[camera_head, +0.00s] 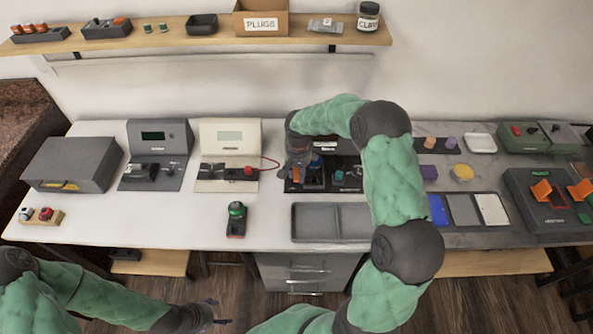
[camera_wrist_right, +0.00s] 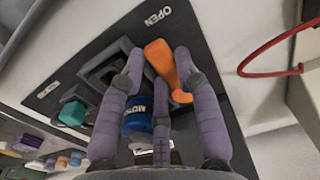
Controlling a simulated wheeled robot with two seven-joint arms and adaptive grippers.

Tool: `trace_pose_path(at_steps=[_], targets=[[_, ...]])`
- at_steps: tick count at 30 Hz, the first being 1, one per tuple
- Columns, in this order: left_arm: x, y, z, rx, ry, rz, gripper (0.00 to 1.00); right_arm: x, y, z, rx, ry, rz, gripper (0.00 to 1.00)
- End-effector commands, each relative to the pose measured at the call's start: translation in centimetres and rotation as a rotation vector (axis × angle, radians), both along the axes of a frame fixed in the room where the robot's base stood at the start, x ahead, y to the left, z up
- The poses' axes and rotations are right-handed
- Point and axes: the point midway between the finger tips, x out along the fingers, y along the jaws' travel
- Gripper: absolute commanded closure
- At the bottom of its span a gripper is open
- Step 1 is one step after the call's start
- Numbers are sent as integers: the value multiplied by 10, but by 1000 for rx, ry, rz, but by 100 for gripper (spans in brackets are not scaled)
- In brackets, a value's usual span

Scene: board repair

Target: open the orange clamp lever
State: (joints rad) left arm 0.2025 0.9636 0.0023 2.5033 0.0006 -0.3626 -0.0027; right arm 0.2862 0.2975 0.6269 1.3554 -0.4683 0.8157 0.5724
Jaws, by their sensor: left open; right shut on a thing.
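The orange clamp lever (camera_wrist_right: 162,60) lies between the purple-grey fingers of my right gripper (camera_wrist_right: 160,66) in the right wrist view. The gripper is shut on it, and its tip points toward the printed word OPEN on the dark panel (camera_wrist_right: 105,38). In the head view the lever (camera_head: 296,174) shows as a small orange piece just below my right gripper (camera_head: 298,158). A blue round part marked MOTOR (camera_wrist_right: 138,122) sits beside the lever, partly hidden by fingers. My left gripper (camera_head: 208,318) is open and empty, low in front of the table.
A teal block (camera_wrist_right: 72,113) sits on the panel left of the lever. A red cable (camera_wrist_right: 268,62) curves close by on the right. A grey tray (camera_head: 320,222) lies in front of the panel.

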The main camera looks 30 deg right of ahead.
Motion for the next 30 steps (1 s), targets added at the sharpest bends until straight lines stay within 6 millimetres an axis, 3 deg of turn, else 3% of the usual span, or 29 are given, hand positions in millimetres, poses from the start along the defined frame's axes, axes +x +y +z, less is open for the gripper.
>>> trace_pose_path(at_steps=[8, 9, 12, 23, 30], targets=[[0, 0, 0, 0, 0, 0, 34, 0, -1, 0, -1, 1, 11, 100], [0, 0, 0, 0, 0, 0, 34, 0, 0, 0, -1, 1, 11, 65], [0, 0, 0, 0, 0, 0, 34, 0, 0, 0, -1, 1, 10, 43], [0, 0, 0, 0, 0, 0, 34, 0, 0, 2, -1, -1, 8, 43], [0, 0, 0, 0, 0, 0, 34, 1, 0, 35, -1, -4, 8, 43]])
